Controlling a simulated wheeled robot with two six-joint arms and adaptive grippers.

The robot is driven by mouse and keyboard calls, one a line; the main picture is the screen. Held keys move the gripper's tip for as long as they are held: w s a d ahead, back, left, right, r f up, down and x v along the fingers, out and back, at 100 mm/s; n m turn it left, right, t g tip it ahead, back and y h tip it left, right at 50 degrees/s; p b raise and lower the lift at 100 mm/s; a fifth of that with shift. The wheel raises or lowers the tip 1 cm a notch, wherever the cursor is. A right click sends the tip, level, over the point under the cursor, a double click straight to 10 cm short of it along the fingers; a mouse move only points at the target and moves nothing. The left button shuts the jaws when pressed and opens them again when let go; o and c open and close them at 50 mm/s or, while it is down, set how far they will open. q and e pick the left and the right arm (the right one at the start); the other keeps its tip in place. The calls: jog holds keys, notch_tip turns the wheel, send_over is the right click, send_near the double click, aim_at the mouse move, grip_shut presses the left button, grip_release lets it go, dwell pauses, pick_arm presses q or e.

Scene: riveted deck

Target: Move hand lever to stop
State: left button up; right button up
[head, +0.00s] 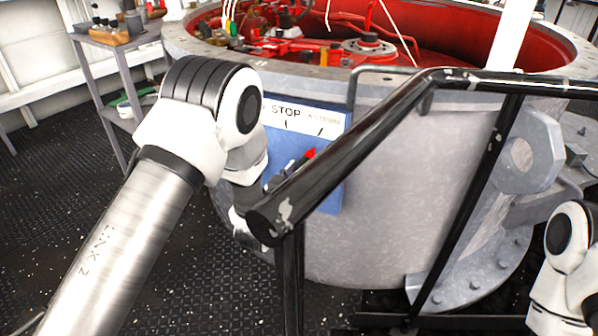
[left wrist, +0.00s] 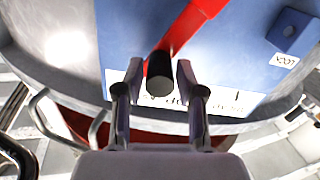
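The hand lever is a red bar (left wrist: 196,22) with a black knob (left wrist: 160,72), in front of a blue panel (left wrist: 235,55). In the left wrist view my left gripper (left wrist: 160,76) has its two fingers apart, one on each side of the knob, with what look like narrow gaps. In the head view the blue panel (head: 332,198) carries a white label reading STOP (head: 286,112). A red part of the lever (head: 310,153) shows there; my left arm and a black rail hide the rest. My right gripper is out of view.
A black, chipped guard rail (head: 360,150) crosses in front of the panel, close to my left wrist. A large grey drum (head: 385,215) with a red interior stands behind. A small table (head: 115,45) stands at the back left. Dark studded floor is open at the left.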

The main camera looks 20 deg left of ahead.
pick_arm(q)
grip_shut()
jog(key=shift+a+r+p, duration=0.3)
jog(key=shift+a+p, duration=0.05)
jog(key=shift+p, duration=0.05)
jog(key=a+r+n+p, duration=0.1)
jog(key=a+n+p, duration=0.1)
jog(key=a+n, duration=0.3)
jog(key=shift+w+a, duration=0.4)
jog(key=shift+a, duration=0.4)
jog(key=shift+r, duration=0.1)
jog(key=o, duration=0.6)
grip_release()
jog(key=shift+s, duration=0.1)
